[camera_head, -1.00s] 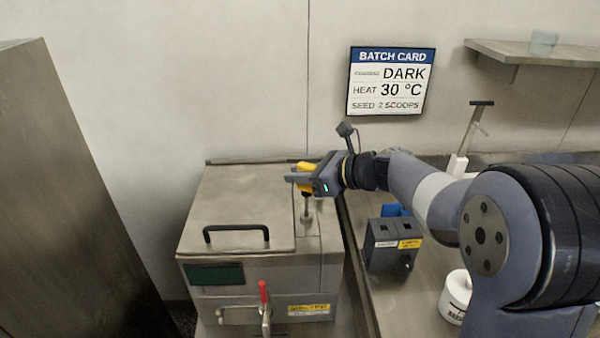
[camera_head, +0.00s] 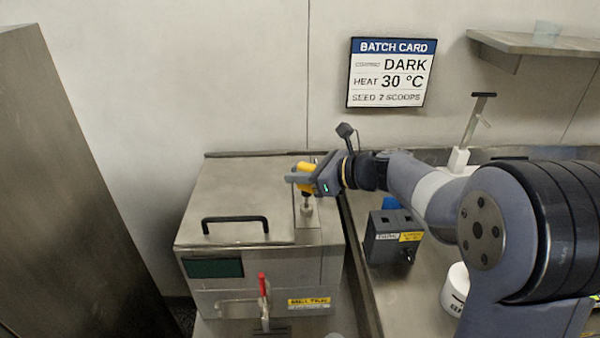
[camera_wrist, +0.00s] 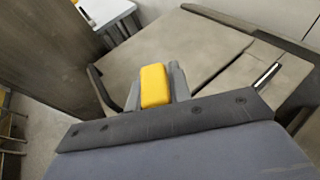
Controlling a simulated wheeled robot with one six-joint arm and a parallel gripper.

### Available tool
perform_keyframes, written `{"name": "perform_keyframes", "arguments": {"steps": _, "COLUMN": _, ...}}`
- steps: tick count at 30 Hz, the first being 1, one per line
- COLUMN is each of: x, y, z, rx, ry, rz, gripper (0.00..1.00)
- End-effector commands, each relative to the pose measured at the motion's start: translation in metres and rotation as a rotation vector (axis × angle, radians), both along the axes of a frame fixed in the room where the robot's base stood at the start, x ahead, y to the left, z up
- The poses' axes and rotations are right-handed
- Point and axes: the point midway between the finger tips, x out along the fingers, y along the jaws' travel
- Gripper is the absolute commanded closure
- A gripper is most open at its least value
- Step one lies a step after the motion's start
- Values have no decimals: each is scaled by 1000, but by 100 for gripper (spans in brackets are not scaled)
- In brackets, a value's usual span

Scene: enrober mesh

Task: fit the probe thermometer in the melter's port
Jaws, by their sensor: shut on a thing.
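The melter (camera_head: 225,185) is a steel box with a flat lid and black handle at the lower left of the head view. My gripper (camera_head: 298,179) is shut on the yellow handle of the probe thermometer (camera_head: 306,166), above the melter's right strip. The yellow handle (camera_wrist: 155,86) also shows between the grey fingers (camera_wrist: 157,78) in the wrist view. Below the gripper a short metal stem meets a round collar (camera_head: 307,209), which looks like the port. Whether the tip is inside the port cannot be told; the wrist view hides it.
A dark grey box (camera_head: 393,238) with labels stands on the counter right of the melter. A white round container (camera_head: 456,290) is partly behind my arm. A red-handled tap (camera_head: 263,287) is on the melter's front. A batch card (camera_head: 391,73) hangs on the wall.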

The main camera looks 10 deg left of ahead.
Motion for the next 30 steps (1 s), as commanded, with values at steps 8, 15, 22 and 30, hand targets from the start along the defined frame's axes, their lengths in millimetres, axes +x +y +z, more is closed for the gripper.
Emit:
{"name": "perform_keyframes", "arguments": {"steps": 8, "x": 0, "y": 0, "z": -8, "rx": 0, "ry": 0, "rz": 0, "gripper": 100}}
{"name": "perform_keyframes", "arguments": {"steps": 15, "x": 0, "y": 0, "z": -14, "rx": 0, "ry": -1, "rz": 0, "gripper": 100}}
{"name": "perform_keyframes", "arguments": {"steps": 22, "x": 0, "y": 0, "z": -20, "rx": 0, "ry": -1, "rz": 0, "gripper": 100}}
{"name": "perform_keyframes", "arguments": {"steps": 30, "x": 0, "y": 0, "z": -27, "rx": 0, "ry": 0, "rz": 0, "gripper": 100}}
